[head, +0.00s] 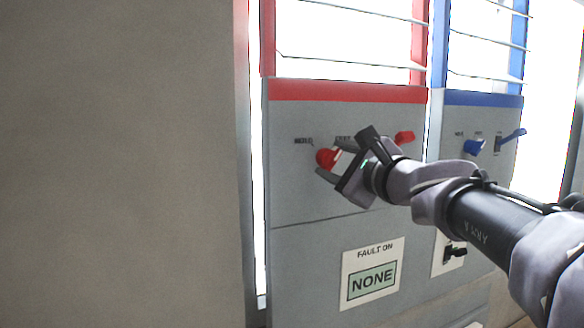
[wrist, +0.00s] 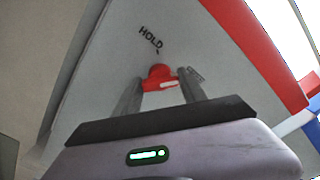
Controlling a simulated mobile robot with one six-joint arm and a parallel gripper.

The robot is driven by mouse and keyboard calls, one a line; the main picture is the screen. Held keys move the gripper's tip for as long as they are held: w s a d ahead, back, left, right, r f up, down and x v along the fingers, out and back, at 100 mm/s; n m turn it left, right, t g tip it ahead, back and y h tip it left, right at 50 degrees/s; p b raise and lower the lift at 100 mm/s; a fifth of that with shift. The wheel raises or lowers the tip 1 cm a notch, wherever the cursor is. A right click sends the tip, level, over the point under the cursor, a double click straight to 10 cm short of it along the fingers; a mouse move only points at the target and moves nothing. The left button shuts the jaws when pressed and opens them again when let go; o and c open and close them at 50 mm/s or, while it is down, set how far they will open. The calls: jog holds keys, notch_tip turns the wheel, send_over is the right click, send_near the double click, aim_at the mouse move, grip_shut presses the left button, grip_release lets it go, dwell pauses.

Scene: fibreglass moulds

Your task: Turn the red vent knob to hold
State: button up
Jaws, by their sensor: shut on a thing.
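The red vent knob (head: 326,158) sits on the grey panel under the red band, at the panel's left side in the head view. In the wrist view the knob (wrist: 160,76) shows between my two fingers, with a pale mark on its red grip. The word HOLD (wrist: 150,38) is printed on the panel just beyond it, with a small tick below. My gripper (head: 330,165) is shut on the knob; in the wrist view its fingers (wrist: 158,92) stand on either side of it. A second label right of the knob is partly hidden by the finger.
A red lever (head: 405,137) is right of the knob, close to my wrist. A blue-banded panel (head: 482,99) with a blue knob (head: 474,147) and blue lever (head: 514,133) stands further right. A sign (head: 371,274) below reads FAULT ON, NONE. A plain wall (head: 120,160) fills the left.

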jog(key=n+b, duration=0.4)
jog(key=b, duration=0.1)
jog(key=shift+f, duration=0.3)
jog(key=n+b, duration=0.4)
jog(key=n, duration=0.1)
jog(key=n+b, duration=0.3)
jog(key=shift+r+n+b, duration=0.1)
jog(key=shift+n+b, duration=1.2)
jog(key=shift+n, duration=0.9)
jog(key=o, duration=1.4)
jog(key=shift+c, duration=0.2)
